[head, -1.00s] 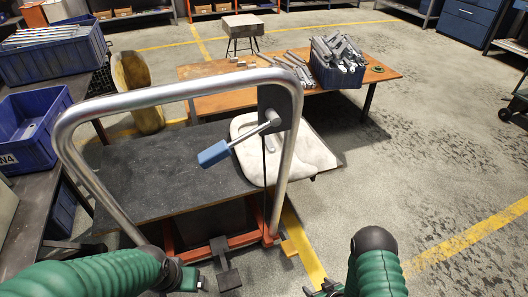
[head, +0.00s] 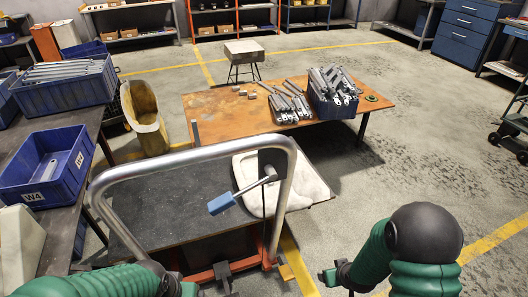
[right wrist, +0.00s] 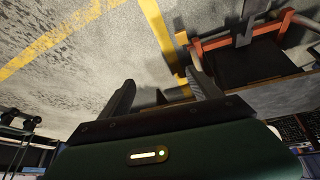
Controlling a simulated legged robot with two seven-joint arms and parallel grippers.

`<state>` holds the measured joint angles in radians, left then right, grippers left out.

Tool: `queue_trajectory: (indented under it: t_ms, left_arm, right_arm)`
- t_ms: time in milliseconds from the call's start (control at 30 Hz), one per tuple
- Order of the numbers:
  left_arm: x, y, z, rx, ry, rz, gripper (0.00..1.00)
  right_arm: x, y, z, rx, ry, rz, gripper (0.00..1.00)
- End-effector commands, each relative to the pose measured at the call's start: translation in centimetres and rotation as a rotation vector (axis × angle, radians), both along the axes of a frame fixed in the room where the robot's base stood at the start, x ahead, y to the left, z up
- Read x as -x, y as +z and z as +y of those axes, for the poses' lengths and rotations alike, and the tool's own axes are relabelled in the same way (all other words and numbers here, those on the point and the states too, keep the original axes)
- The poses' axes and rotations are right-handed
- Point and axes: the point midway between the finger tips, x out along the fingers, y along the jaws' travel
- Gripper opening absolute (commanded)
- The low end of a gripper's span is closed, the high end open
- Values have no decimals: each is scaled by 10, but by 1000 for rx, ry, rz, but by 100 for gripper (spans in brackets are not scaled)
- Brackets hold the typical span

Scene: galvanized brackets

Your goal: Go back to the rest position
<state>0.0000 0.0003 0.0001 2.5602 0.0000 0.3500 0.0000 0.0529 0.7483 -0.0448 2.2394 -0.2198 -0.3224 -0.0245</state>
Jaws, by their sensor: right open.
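My left gripper (head: 188,289) is at the bottom left of the head view, mostly cut off by the frame edge; its jaws are unclear. My right gripper (head: 330,278) is low at the right, beside the cart, over the floor. In the right wrist view its two dark fingers (right wrist: 163,92) stand apart with only floor and part of the cart frame beyond, so it is open and empty. Galvanized brackets (head: 292,103) lie on the orange table (head: 225,112), and more fill a dark blue bin (head: 334,104) there. No bracket shows at my right gripper.
A cart with a bent metal handle (head: 185,155), a dark deck (head: 175,205) and a pale sack (head: 300,190) stands directly ahead. A blue W4 bin (head: 70,185) holding a bracket and a bin of long parts (head: 40,95) are at left.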

Motion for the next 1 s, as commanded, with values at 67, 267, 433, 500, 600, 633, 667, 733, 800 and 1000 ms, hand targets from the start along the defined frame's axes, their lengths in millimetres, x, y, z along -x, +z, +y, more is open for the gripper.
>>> queue_trajectory:
  t_ms: [67, 267, 433, 500, 600, 633, 667, 733, 800, 1000]
  left_arm:
    - [-1, 59, 0, 0, 0, -1, 87]
    - [-1, 133, 0, 0, 0, -1, 87]
    - [-1, 156, 0, 0, 0, -1, 87]
    - [-1, 156, 0, 0, 0, 0, 87]
    - [-1, 156, 0, 0, 0, 0, 87]
    - [-1, 156, 0, 0, 0, 0, 87]
    - [-1, 156, 0, 0, 0, 0, 87]
    - [-1, 156, 0, 0, 0, 0, 87]
    - [-1, 156, 0, 0, 0, 0, 87]
    - [-1, 156, 0, 0, 0, 0, 87]
  right_arm:
    - [16, 103, 4, 1, -38, 34, 73]
    - [87, 253, 18, -27, -125, 158, 73]
    - [130, 302, 28, -52, -158, 228, 73]
    - [137, 305, 29, -55, -162, 238, 73]
    - [138, 304, 29, -56, -162, 241, 73]
    - [138, 304, 29, -56, -162, 241, 73]
    - [138, 304, 29, -56, -162, 241, 73]
    - [138, 304, 29, -56, -162, 241, 73]
    - [138, 304, 29, -56, -162, 241, 73]
    - [138, 304, 29, -56, -162, 241, 73]
